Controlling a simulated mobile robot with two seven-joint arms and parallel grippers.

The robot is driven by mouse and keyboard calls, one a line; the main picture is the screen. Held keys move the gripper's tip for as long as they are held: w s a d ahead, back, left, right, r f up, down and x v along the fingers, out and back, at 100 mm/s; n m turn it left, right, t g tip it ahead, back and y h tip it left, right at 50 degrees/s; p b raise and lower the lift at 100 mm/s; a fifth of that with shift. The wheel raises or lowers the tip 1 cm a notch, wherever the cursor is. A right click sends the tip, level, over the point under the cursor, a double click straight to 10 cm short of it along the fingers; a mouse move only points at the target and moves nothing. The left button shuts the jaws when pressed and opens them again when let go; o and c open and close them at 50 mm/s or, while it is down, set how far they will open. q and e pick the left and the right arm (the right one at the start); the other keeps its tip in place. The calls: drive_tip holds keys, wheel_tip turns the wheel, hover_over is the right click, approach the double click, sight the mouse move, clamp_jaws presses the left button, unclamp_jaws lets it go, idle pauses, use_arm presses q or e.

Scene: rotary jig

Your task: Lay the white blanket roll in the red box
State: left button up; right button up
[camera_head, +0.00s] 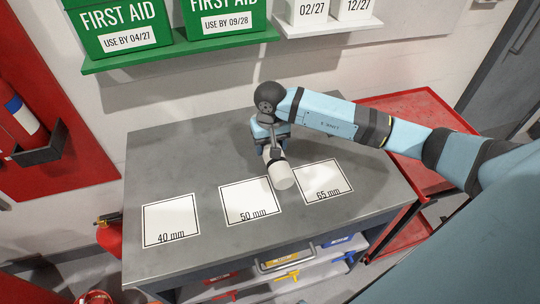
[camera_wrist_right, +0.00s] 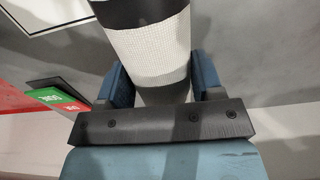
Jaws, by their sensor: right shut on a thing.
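The white roll (camera_head: 281,175) is a pale cylinder above the grey table, between and slightly behind the 50 mm and 65 mm cards. My right gripper (camera_head: 272,148) is shut on it, with the arm coming in from the right. In the right wrist view the roll (camera_wrist_right: 150,50) has a woven white surface and a dark band, and stands between the blue fingers. Whether it touches the table is unclear. My left gripper is out of view.
White cards marked 40 mm (camera_head: 170,220), 50 mm (camera_head: 250,200) and 65 mm (camera_head: 323,181) lie on the grey table (camera_head: 165,160). A red cart (camera_head: 405,108) stands right. Green first aid boxes (camera_head: 120,25) sit on a shelf behind. The table's back left is clear.

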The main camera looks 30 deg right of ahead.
drive_tip(key=shift+f, duration=2.8)
drive_tip(key=o, duration=0.8)
drive_tip(key=shift+f, duration=0.15)
drive_tip(key=o, duration=0.4)
drive_tip(key=shift+o, duration=0.2)
drive_tip(key=shift+r, duration=0.2)
